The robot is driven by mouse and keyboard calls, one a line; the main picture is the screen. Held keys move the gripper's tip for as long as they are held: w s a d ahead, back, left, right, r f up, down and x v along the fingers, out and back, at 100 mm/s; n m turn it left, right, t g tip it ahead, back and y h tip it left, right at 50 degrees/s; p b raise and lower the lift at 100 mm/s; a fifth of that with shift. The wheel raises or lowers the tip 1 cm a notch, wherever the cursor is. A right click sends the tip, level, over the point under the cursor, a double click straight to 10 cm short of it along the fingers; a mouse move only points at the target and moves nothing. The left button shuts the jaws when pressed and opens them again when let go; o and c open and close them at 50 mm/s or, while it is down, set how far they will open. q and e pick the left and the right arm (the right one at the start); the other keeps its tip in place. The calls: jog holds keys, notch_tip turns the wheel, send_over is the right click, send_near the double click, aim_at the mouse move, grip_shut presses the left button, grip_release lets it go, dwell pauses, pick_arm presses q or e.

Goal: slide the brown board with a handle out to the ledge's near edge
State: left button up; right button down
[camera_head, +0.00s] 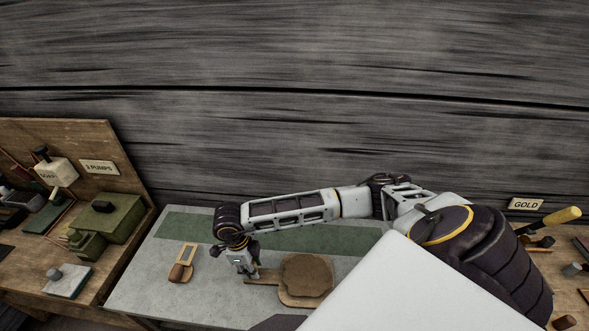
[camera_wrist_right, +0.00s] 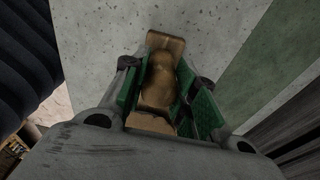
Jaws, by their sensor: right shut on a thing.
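The brown board with a handle (camera_head: 294,299) lies on the grey ledge (camera_head: 140,283), with a rough, darker brown round patch on its wide part. Its handle (camera_head: 266,281) points left. My right gripper (camera_head: 250,273) reaches down from above and is shut on the handle. In the right wrist view the green-padded fingers of my right gripper (camera_wrist_right: 165,75) stand on both sides of a brown, rounded handle piece (camera_wrist_right: 160,80); much of the board is hidden there. My left gripper is not in view.
A small wooden piece with a brown block (camera_head: 182,262) lies left of the gripper. A green strip (camera_head: 185,224) runs along the ledge's back. A wooden bench with a green box (camera_head: 120,216) stands left.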

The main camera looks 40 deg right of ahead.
jog(key=c, duration=1.1)
grip_release()
jog(key=shift+o, duration=0.2)
jog(key=shift+r, duration=0.1)
notch_tip(320, 180, up, 12)
jog(key=w+a, duration=0.1)
jog(key=shift+f, duration=0.2)
